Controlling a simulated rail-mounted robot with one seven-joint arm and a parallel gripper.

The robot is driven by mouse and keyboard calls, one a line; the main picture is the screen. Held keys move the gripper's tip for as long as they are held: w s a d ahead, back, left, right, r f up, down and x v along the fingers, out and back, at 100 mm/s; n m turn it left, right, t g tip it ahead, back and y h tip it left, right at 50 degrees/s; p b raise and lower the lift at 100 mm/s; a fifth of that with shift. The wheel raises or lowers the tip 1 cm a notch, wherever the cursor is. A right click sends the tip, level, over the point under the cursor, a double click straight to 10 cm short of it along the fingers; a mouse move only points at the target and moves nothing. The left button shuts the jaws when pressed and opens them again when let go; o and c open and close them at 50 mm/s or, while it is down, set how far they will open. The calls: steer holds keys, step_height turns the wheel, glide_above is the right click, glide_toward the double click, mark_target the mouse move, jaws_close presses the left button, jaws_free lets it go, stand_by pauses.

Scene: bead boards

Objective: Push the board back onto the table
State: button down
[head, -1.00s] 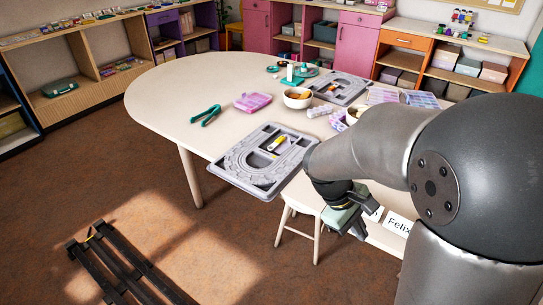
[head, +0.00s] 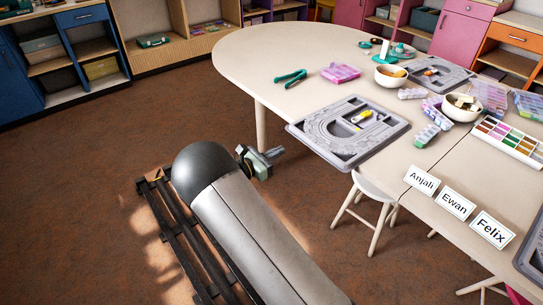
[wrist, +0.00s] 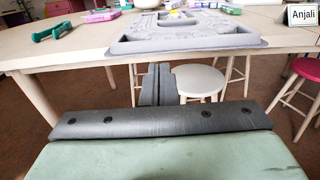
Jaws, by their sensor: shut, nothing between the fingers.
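The grey bead board (head: 312,140) lies flat at the near edge of the pale table (head: 262,62), with its near left part sticking out past the edge. It holds a small yellow-labelled item (head: 361,116). My gripper (head: 277,154) is low and to the left of the board in the head view, apart from it, off the table's edge. In the wrist view the board (wrist: 185,46) is ahead, and my shut, empty fingers (wrist: 157,72) point toward the table edge below it.
Green pliers (head: 290,78), a pink bead box (head: 340,73) and bowls (head: 391,77) stand behind the board. Another grey board (head: 440,76) lies farther back. A white stool (head: 372,188) stands beneath the near edge. Name cards (head: 456,204) are at the right.

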mark_target(304, 137)
steer(key=x, duration=0.9)
